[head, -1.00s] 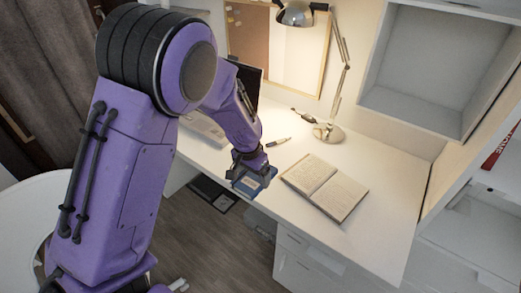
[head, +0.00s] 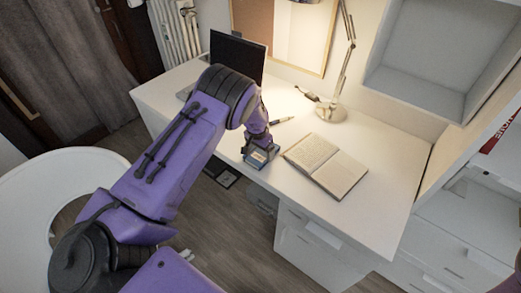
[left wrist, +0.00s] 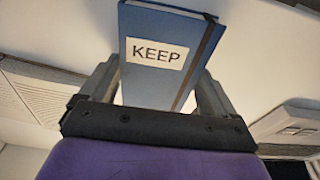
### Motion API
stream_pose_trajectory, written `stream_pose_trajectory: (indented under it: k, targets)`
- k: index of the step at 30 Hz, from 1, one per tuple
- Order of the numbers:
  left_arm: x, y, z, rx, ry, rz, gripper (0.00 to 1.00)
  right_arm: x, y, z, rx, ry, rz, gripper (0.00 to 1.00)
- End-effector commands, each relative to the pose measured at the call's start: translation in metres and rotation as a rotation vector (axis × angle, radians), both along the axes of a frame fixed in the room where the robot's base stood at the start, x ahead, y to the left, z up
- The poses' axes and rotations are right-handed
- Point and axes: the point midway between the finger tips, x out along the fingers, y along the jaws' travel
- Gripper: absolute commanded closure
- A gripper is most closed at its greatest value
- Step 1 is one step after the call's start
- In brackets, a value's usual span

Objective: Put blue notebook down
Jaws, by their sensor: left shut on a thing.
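The blue notebook (head: 259,158) is at the front edge of the desk, left of the open book. In the left wrist view the blue notebook (left wrist: 150,83) has a white "KEEP" label and a dark elastic band. My left gripper (head: 262,147) is shut on it, with one finger on each side of the cover in the left wrist view (left wrist: 160,92). I cannot tell whether the notebook touches the desk top. The white desk (head: 222,137) lies beneath and behind it. My right gripper is not in view.
An open book (head: 325,165) lies to the right. A pen (head: 282,121), a lamp (head: 333,113) and a laptop (head: 237,57) are farther back. A white chair (head: 22,190) stands at left. The desk right of the open book is clear.

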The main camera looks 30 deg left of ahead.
Motion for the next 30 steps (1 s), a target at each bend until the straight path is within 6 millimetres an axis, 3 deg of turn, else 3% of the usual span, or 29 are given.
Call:
stream_pose_trajectory:
  k: [4, 5, 6, 12, 16, 24, 30]
  targets:
    - [0.000, 0.000, -0.005, 0.000, 0.000, 0.000, 0.45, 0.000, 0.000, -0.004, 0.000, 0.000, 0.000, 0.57]
    - [0.000, 0.000, -0.004, 0.000, 0.000, 0.000, 0.04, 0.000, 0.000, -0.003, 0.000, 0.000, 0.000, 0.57]
    - [0.000, 0.000, -0.003, 0.000, 0.000, 0.000, 0.00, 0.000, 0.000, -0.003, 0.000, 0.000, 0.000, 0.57]
    - [0.000, 0.000, -0.001, 0.000, 0.000, 0.000, 0.00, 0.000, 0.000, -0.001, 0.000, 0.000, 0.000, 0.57]
    - [0.000, 0.000, 0.013, 0.001, -0.003, 0.001, 0.00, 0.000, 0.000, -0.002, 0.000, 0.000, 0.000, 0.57]
    - [-0.011, 0.001, 0.080, 0.000, -0.004, 0.000, 0.00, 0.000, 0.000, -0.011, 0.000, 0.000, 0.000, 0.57]
    - [-0.017, 0.001, 0.113, 0.000, -0.002, 0.000, 0.00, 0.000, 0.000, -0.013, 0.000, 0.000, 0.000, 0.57]
